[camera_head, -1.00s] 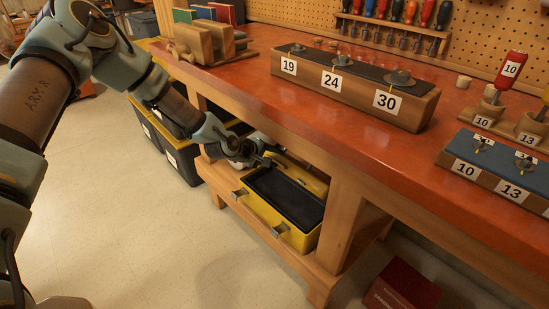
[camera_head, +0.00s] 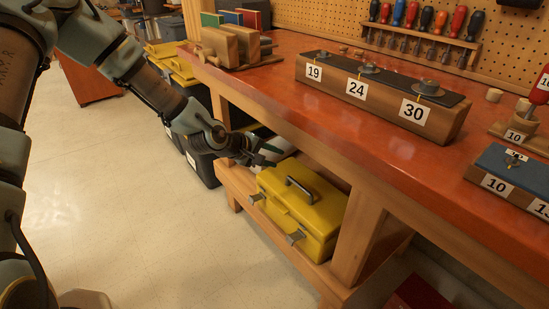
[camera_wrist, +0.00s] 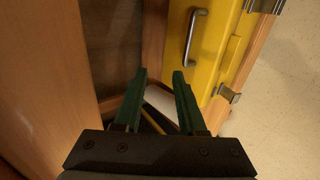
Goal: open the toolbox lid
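The yellow toolbox (camera_head: 320,222) sits on the low wooden shelf under the workbench, and its lid (camera_head: 289,200) is down. The lid carries a dark handle (camera_head: 299,189). Two metal latches (camera_head: 295,237) stick out at the front; I cannot tell if they are fastened. My gripper (camera_head: 270,156) is just beyond the box's left back corner, apart from the handle. In the wrist view my gripper (camera_wrist: 160,80) is open, its green fingers apart with nothing held. The toolbox (camera_wrist: 220,50) fills the upper right there, with its handle (camera_wrist: 192,36) and a latch (camera_wrist: 229,94).
The red bench top (camera_head: 300,105) overhangs the shelf, and a wooden leg (camera_head: 365,225) stands close right of the toolbox. Dark bins with yellow lids (camera_head: 185,68) stand behind my arm. A dark red box (camera_head: 415,294) lies at lower right. The floor in front is clear.

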